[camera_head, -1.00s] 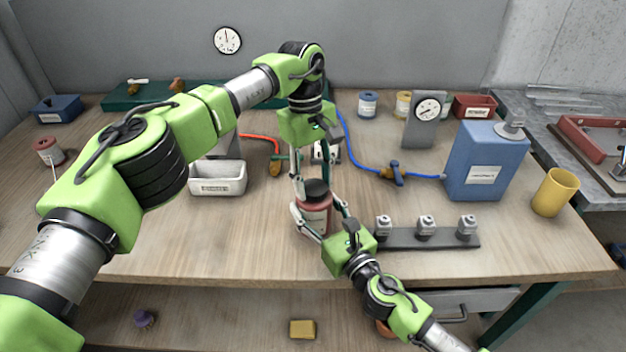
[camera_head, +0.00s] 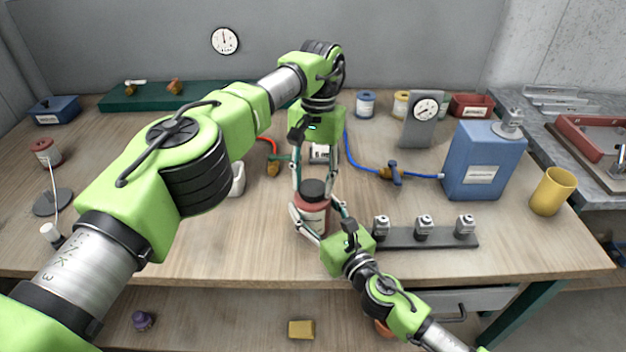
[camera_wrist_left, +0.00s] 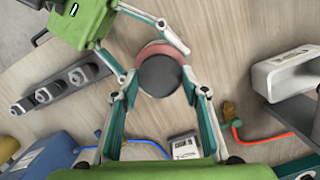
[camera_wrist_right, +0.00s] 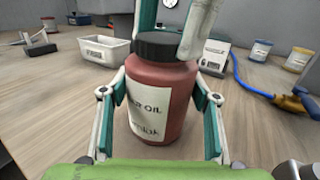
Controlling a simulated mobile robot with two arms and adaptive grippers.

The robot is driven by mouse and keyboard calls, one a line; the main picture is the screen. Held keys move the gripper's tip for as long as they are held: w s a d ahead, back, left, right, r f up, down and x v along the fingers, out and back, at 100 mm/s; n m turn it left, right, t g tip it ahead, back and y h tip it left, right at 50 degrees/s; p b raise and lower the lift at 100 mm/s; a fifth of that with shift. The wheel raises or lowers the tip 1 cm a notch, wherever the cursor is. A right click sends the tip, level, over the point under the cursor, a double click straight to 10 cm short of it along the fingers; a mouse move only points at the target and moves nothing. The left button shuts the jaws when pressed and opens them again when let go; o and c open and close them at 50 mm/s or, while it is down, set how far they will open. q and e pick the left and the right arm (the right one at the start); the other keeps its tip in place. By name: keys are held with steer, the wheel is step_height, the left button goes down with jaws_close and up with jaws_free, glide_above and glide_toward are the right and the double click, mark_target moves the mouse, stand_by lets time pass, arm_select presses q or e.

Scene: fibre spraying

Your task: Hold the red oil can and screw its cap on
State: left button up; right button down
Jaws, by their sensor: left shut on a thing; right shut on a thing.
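The red oil can (camera_head: 312,217) stands upright on the wooden table, with a white label facing my right wrist camera (camera_wrist_right: 150,112). The black cap (camera_head: 314,189) sits on top of the can and also shows from above in the left wrist view (camera_wrist_left: 160,75). My left gripper (camera_head: 314,190) comes down from above, its fingers shut on the cap. My right gripper (camera_head: 318,218) reaches in from the front right, low over the table, its fingers shut around the can's body. The cap's thread is hidden.
A rack with several metal pieces (camera_head: 425,238) lies right of the can. A blue canister (camera_head: 487,165) and a yellow cup (camera_head: 552,191) stand farther right. A white bin (camera_wrist_right: 103,50) and a blue hose with a valve (camera_head: 393,172) are behind.

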arm_select(q)
steer(key=o, duration=0.7)
steer(key=shift+r, duration=2.3)
steer(key=shift+c, duration=0.3)
